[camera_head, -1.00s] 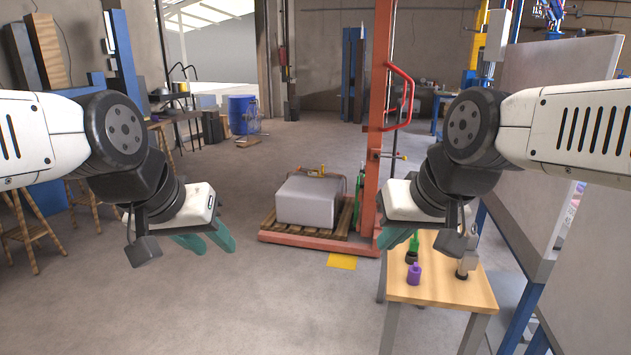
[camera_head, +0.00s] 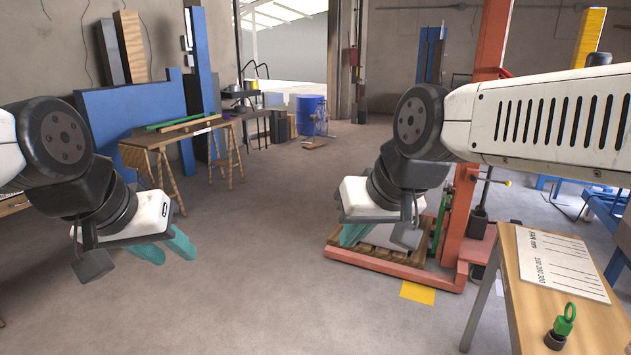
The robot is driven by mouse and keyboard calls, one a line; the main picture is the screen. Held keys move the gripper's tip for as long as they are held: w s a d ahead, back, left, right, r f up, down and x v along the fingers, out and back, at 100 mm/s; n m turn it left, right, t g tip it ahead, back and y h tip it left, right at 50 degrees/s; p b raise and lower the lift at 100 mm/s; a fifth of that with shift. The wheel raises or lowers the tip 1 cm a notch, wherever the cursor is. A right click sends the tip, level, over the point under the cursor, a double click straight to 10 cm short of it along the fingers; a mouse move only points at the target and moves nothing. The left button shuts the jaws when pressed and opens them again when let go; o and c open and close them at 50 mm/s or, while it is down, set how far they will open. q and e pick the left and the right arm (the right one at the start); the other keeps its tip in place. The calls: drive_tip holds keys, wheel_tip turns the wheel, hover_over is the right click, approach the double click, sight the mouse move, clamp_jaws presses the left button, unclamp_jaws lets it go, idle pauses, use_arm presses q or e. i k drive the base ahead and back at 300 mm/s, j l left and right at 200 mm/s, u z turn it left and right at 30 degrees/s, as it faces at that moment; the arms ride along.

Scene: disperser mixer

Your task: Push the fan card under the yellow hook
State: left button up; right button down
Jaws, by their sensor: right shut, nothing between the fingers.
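I cannot clearly make out a yellow hook. My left gripper (camera_head: 165,250) hangs at the left over bare floor, its teal fingers apart and empty. My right gripper (camera_head: 352,235) is shut and empty; from this view it overlaps the pallet at the red hoist's foot. Both grippers are far from the fan.
A red-orange hoist frame (camera_head: 482,150) stands right of centre, with a yellow floor patch (camera_head: 417,292) before it. A wooden table (camera_head: 520,300) with a sheet and a green-ringed item is at the near right. A workbench (camera_head: 150,137) stands left. The floor between is clear.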

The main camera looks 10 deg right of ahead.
sight(555, 262)
drive_tip(key=i+z, duration=0.3)
drive_tip(key=i, duration=0.2)
drive_tip(key=i+j+z, duration=0.2)
drive_tip(key=i+z, duration=0.15)
drive_tip(key=i+l+z, duration=0.1)
drive_tip(key=i+z, duration=0.25)
drive_tip(key=i, duration=0.2)
drive_tip(key=i+j+z, duration=0.1)
drive_tip(key=i+z, duration=0.2)
drive_tip(key=i, duration=0.3)
drive_tip(key=i+j+z, duration=0.2)
drive_tip(key=i+z, duration=0.15)
drive_tip(key=i, duration=0.2)
drive_tip(key=i+z, duration=0.75)
drive_tip(key=z, duration=0.15)
drive_tip(key=i+j+z, duration=0.3)
drive_tip(key=z, duration=0.15)
drive_tip(key=i, duration=0.05)
